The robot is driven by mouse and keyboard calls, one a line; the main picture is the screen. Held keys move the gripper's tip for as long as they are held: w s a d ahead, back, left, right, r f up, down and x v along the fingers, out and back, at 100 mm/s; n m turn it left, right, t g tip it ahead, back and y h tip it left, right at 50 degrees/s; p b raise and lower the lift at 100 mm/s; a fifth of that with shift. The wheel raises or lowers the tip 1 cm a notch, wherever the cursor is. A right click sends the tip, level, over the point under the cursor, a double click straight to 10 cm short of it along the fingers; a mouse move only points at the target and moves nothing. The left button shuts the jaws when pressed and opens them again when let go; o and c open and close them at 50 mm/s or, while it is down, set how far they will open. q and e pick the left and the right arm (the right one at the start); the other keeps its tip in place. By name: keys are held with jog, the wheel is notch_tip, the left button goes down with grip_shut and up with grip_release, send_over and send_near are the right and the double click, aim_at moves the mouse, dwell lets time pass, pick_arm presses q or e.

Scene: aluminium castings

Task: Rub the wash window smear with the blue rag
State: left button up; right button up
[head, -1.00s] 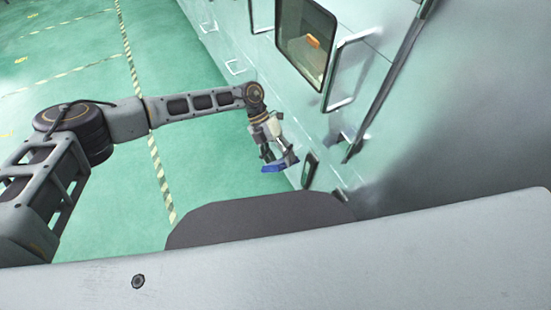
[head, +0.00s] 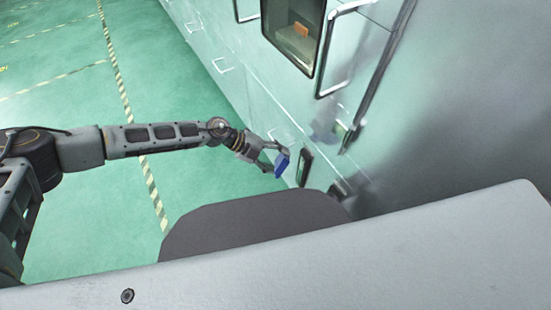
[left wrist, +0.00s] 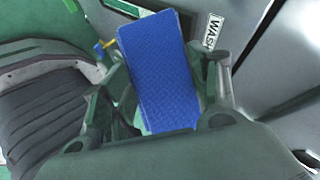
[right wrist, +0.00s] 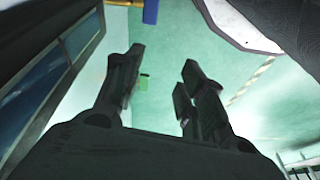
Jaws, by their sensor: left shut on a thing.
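My left gripper (head: 273,163) is shut on the blue rag (head: 282,163), which sticks out toward the pale machine wall. In the left wrist view the rag (left wrist: 160,70) is a flat blue textured block between the fingers (left wrist: 165,95). A small dark window (head: 304,168) is in the wall just right of the rag; a gap seems to remain between them. A WASH label (left wrist: 212,32) shows beside the rag in the left wrist view. I cannot make out a smear. My right gripper (right wrist: 160,65) is open and empty.
A larger framed window (head: 293,35) with an orange thing (head: 300,30) behind it is higher on the wall. A bar handle (head: 335,50) and smaller handles stick out from the wall. Green floor (head: 70,95) with striped lines is free at the left.

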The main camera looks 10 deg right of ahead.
aim_at(275, 163)
pick_arm(q)
jog(key=shift+w+f+n+t+h+b, duration=0.15)
jog(key=shift+f+n+t+h+b, duration=0.2)
jog(key=shift+f+n+t+b, duration=0.45)
jog(key=shift+w+f+n+t+h+b, duration=0.1)
jog(key=shift+f+n+t+h+b, duration=0.4)
jog(key=shift+f+n, duration=0.55)
notch_tip(275, 163, down, 19)
jog(key=s+a+n+t+b, duration=0.1)
jog(key=n+t+b, duration=0.7)
jog(key=shift+s+a+r+t, duration=0.15)
jog(key=shift+s+t, duration=0.1)
jog(key=shift+t, duration=0.15)
pick_arm(e)
notch_tip(275, 163, up, 8)
jog(key=shift+s+a+t+y, duration=0.15)
jog(key=shift+a+t+y, duration=0.15)
jog(key=shift+a+t, duration=0.15)
pick_arm(q)
jog(key=shift+w, duration=0.1)
pick_arm(e)
jog(key=shift+f, duration=0.15)
